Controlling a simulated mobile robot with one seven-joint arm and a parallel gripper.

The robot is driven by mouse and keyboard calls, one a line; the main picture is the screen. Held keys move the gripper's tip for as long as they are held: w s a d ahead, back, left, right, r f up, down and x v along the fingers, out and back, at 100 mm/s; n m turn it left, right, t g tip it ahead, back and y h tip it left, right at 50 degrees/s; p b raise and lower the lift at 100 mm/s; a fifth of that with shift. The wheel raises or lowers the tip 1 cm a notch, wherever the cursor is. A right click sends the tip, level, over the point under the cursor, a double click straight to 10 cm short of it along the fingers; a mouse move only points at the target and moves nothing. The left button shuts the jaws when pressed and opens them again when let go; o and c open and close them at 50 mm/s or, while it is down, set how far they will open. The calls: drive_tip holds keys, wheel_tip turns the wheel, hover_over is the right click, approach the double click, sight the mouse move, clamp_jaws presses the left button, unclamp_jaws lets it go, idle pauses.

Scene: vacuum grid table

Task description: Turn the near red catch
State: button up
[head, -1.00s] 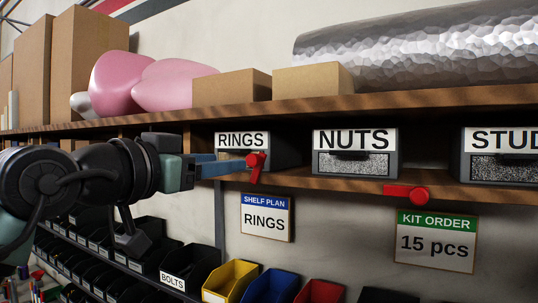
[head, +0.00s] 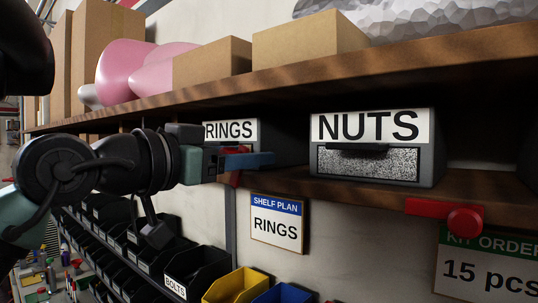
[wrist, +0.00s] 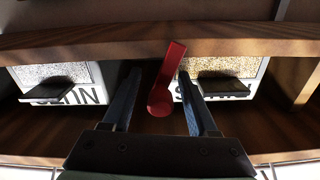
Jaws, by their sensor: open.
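One red catch hangs by the RINGS box, mostly hidden behind my gripper in the head view; a bit of red (head: 234,180) shows below the fingers. In the wrist view this catch (wrist: 161,101) has a round knob and a lever, slightly tilted, running to the shelf edge. My gripper (head: 256,158) is open, with one finger on each side of the catch in the wrist view (wrist: 158,76). I cannot tell whether a finger touches it.
The RINGS box (head: 231,131) and NUTS box (head: 370,163) stand on the lower wooden shelf (head: 345,193), close under the upper shelf (head: 400,80). A SHELF PLAN sign (head: 276,224) hangs below. Several bins, including a yellow one (head: 236,285), are lower down.

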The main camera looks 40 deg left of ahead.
drive_tip(key=shift+w, duration=0.15)
drive_tip(key=shift+r, duration=0.1)
clamp_jaws()
idle(0.3)
